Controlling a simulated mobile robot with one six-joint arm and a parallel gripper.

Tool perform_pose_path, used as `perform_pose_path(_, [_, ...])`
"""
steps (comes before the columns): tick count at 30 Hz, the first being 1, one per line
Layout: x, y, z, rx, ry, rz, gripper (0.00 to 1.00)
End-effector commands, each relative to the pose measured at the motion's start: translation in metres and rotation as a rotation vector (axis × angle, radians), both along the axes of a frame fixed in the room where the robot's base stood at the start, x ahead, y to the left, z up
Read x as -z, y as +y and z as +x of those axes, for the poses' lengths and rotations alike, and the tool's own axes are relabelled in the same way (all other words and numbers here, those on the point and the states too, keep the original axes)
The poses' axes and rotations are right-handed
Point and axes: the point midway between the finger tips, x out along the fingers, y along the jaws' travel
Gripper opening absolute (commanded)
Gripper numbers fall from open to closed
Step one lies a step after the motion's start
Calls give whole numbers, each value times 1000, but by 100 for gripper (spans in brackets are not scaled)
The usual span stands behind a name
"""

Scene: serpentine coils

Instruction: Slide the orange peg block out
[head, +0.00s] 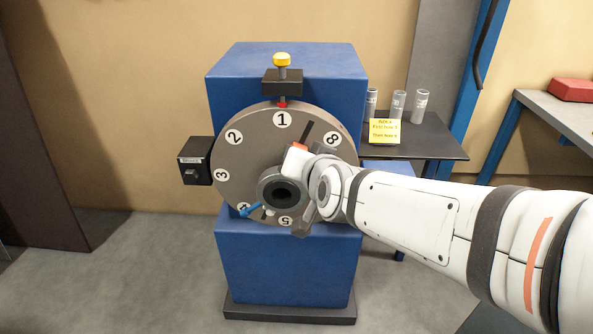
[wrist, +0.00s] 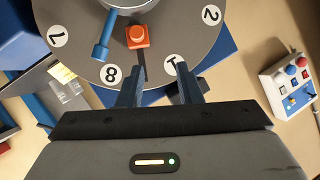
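The orange peg block (wrist: 137,36) sits at the inner end of a dark radial slot (wrist: 142,68) in the grey numbered disk (wrist: 192,38), between labels 8 and 1. In the head view a sliver of orange (head: 300,146) shows at the slot's lower end, largely covered by my wrist. My gripper (wrist: 160,70) is open and empty in the wrist view. Its two fingers lie over the disk's rim near labels 8 and 1, apart from the block. In the head view my arm hides the fingers.
A blue handle (wrist: 102,50) is left of the block. A yellow-knobbed plunger (head: 282,62) stands above label 1 on the blue housing (head: 287,262). A black box (head: 194,161) juts out left. Vials (head: 420,105) and a yellow note (head: 384,131) are on the right shelf.

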Motion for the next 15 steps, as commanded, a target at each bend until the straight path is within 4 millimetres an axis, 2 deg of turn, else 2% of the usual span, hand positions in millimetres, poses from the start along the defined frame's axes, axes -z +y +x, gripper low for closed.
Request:
perform_pose_path(1, [30,6,6,36,-44,26,32])
perform_pose_path(3, [42,12,14,92,-113,73,32])
perform_pose_path(9, [71,18,22,251,-265,167,32])
perform_pose_path(15, [83,15,21,352,-340,204,32])
